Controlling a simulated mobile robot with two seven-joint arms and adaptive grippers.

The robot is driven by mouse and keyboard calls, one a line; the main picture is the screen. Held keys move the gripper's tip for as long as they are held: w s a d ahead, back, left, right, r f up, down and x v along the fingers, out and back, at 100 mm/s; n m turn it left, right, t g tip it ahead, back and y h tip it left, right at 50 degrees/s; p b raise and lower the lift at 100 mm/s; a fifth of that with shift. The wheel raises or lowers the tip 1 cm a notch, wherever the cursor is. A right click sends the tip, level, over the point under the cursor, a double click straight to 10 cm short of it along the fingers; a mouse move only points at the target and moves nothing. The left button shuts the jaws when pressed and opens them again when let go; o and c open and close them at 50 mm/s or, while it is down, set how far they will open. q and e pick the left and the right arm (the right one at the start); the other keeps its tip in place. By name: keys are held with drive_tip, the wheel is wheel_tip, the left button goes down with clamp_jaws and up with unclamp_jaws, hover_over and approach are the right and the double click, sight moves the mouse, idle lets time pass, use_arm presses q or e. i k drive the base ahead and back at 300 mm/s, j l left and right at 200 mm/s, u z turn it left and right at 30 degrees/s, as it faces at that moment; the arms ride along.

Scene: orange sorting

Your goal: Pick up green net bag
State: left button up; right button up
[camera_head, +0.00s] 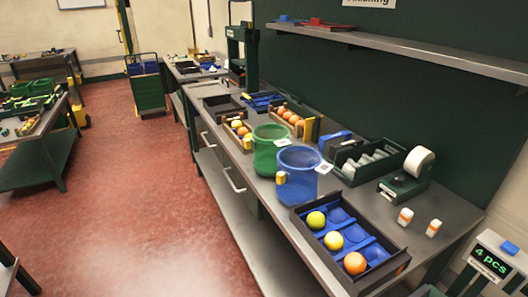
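The green net bag (266,155) stands upright and open-topped on the grey workbench (250,187), near the picture's middle. A white tag hangs at its upper right. A blue net bag (299,185) stands just in front and to the right of it, overlapping its lower right side in this view. The inside of the green bag is mostly hidden. Neither of my grippers shows in the head view.
A black tray (384,282) with blue cups holds yellow and orange fruit at the bench's near end. A label roll dispenser (405,183), two small bottles and a scale (492,262) are at right. Smaller fruit trays stand behind the bags. Red floor lies open at left.

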sight(275, 152)
drive_tip(key=i+j, duration=0.35)
drive_tip(key=j, duration=0.15)
drive_tip(key=i+j, duration=0.35)
drive_tip(key=j+u, duration=0.05)
drive_tip(key=j, duration=0.1)
